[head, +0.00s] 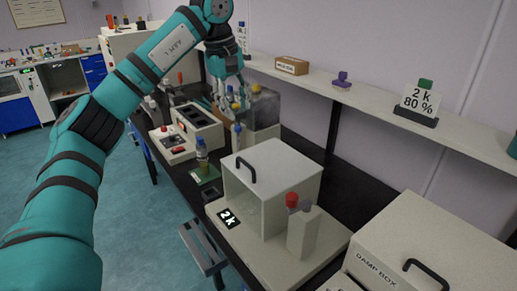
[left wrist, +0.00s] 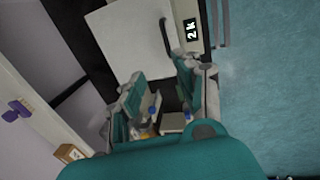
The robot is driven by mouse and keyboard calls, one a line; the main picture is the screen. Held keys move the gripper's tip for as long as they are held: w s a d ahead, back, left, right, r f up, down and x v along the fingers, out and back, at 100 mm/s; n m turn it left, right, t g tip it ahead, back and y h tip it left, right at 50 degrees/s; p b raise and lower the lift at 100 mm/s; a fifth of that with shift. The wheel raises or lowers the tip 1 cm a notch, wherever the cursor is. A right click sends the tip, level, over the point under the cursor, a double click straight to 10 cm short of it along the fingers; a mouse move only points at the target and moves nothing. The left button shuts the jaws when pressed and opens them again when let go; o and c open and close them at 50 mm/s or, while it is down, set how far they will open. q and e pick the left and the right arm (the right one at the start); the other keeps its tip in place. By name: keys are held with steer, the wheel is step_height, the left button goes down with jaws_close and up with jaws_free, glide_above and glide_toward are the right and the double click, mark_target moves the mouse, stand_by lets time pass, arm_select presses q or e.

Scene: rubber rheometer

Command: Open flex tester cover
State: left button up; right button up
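The fingers are spread and hold nothing visible. My right gripper is not in view.
A damp box (head: 430,245) with its own black handle stands at the right front. A red-buttoned device (head: 180,143), a bottle on a green pad (head: 203,160) and a grey container (head: 262,108) stand behind the cover. A shelf (head: 385,115) runs along the wall.

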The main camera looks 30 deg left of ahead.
arm_select(q)
glide_toward(246, 163)
steer(key=f, duration=0.2)
steer(key=f+p, duration=0.1)
steer(key=f, duration=0.2)
steer(key=shift+w+d+f+p, duration=0.25)
steer(key=shift+w+f+p, duration=0.15)
steer(key=shift+w+f, duration=0.25)
steer(key=shift+f, duration=0.65)
steer(key=shift+w+f, duration=0.1)
steer(key=shift+f, duration=0.15)
steer(key=shift+d, duration=0.1)
steer(key=c, duration=0.6)
jaws_close()
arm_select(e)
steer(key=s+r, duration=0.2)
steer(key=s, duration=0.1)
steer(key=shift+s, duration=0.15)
